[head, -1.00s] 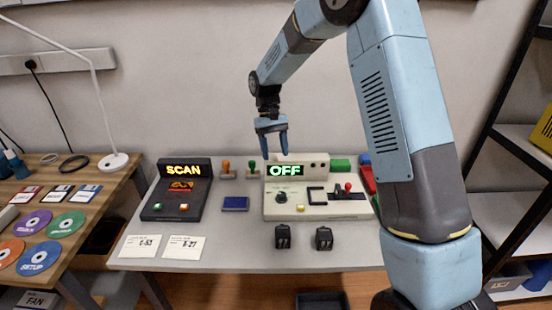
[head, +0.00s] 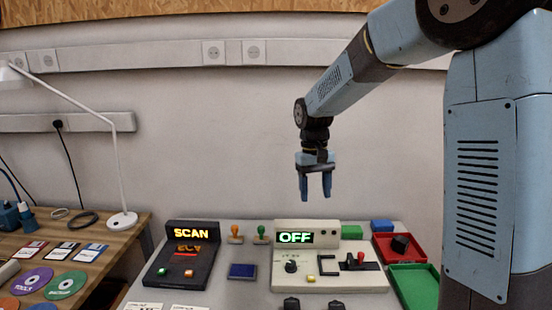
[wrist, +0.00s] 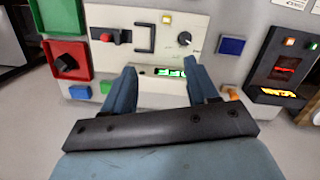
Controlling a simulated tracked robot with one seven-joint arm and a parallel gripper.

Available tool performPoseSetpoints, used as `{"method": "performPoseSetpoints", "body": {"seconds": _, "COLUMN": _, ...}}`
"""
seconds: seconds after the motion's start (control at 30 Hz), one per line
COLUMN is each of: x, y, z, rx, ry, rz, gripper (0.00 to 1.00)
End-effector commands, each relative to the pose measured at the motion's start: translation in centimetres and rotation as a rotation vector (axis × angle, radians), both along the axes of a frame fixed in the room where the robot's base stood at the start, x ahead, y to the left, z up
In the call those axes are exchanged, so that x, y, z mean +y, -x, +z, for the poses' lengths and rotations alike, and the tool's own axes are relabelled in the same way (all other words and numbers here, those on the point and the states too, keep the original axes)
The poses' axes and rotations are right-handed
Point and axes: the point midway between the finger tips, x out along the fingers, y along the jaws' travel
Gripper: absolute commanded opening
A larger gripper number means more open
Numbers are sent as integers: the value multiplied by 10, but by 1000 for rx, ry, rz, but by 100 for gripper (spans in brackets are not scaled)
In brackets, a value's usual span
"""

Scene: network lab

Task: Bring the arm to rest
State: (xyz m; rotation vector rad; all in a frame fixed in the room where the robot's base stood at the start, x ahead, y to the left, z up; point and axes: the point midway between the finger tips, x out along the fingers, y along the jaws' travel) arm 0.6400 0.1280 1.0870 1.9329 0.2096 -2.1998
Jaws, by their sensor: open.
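My gripper (head: 316,186) hangs pointing down in the head view, above the back edge of the white control box. Its two blue fingers stand apart with nothing between them. In the wrist view my gripper (wrist: 162,82) is over the box's lit display, which partly shows between the fingers. The white control box (head: 340,285) reads OFF and has a black knob, a yellow button and a red-topped lever. My gripper touches nothing that I can see.
A black SCAN unit (head: 180,262) stands left on the grey table (head: 225,292). Orange (head: 236,233) and green (head: 262,233) stamps stand behind a blue block (head: 242,270). A red tray (head: 385,246) holds a black block (head: 400,243); a green tray (head: 415,283) is nearer. A lamp (head: 122,218) stands left.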

Motion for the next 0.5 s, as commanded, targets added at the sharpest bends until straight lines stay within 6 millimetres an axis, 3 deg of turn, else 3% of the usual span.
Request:
{"method": "performPoseSetpoints", "body": {"seconds": 0.2, "x": -31, "y": 40, "z": 40, "rx": -110, "ry": -19, "rz": -42, "gripper": 58}}
{"method": "performPoseSetpoints", "body": {"seconds": 0.5, "x": -68, "y": 100, "z": 75, "rx": -257, "ry": -44, "rz": -100, "gripper": 58}}
